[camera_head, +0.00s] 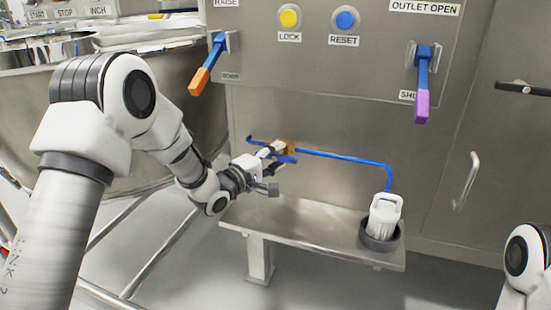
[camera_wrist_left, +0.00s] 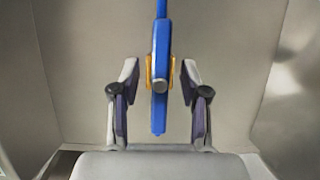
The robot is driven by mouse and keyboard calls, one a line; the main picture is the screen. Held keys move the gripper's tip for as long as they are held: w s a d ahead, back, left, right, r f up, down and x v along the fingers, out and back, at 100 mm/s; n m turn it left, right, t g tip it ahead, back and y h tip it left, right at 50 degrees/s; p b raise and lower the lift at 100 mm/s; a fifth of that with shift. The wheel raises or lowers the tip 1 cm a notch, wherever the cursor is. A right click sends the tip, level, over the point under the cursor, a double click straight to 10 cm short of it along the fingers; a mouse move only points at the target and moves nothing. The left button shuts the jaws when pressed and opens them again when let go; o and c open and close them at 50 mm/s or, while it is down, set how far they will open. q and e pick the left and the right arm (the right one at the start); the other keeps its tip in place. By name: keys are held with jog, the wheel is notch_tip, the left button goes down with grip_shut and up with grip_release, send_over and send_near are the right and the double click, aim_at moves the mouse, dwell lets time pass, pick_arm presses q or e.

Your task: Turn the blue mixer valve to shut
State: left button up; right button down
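The valve has a brass-orange body (camera_head: 285,147) on a thin blue pipe (camera_head: 345,158) along the steel cabinet front. Its blue handle (camera_head: 284,159) is partly hidden by my left gripper (camera_head: 273,158) in the head view. In the left wrist view the blue handle (camera_wrist_left: 160,75) runs upright, in line with the pipe behind it, with the orange body (camera_wrist_left: 150,72) showing at its sides. My left gripper (camera_wrist_left: 160,88) is open, one finger on each side of the handle, with visible gaps. My right gripper is out of view.
A steel shelf (camera_head: 300,225) below carries a white jug (camera_head: 385,215) in a dark ring (camera_head: 379,238), under the pipe's end. Above are an orange-tipped lever (camera_head: 200,80), a purple-tipped lever (camera_head: 422,100), and yellow (camera_head: 289,17) and blue (camera_head: 345,19) buttons.

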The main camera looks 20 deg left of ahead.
pick_arm(q)
grip_shut()
